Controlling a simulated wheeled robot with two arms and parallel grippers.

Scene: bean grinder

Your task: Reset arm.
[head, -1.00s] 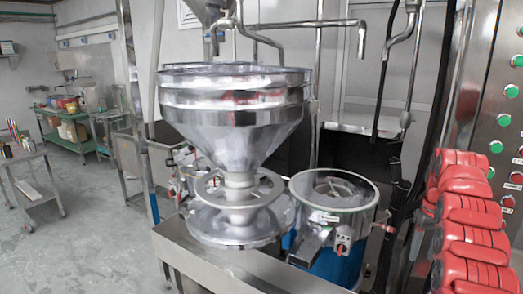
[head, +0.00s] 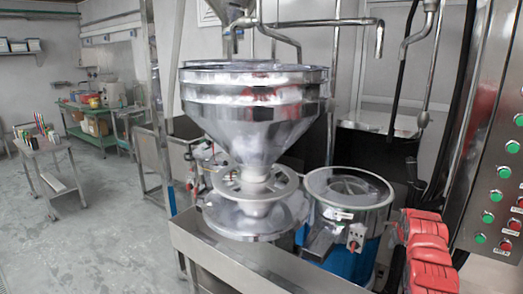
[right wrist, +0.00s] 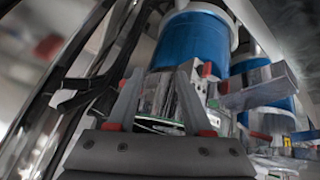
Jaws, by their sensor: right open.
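My right gripper (right wrist: 160,78) shows in the right wrist view with its two grey fingers apart and nothing held between them. A blue-bodied machine (right wrist: 195,42) with metal parts shows beyond the fingertips, and I cannot tell the distance. In the head view, part of my red right arm is at the lower right edge, low in front of the button panel. I cannot make out the gripper's fingers there. My left arm and left gripper are in neither view.
A steel funnel hopper (head: 254,110) stands at the centre above a steel trough (head: 235,262). A round grinder (head: 348,205) with a blue base is to its right. A button panel (head: 497,170) rises at the right. Open floor (head: 100,220) lies at the left, near a small cart (head: 45,165).

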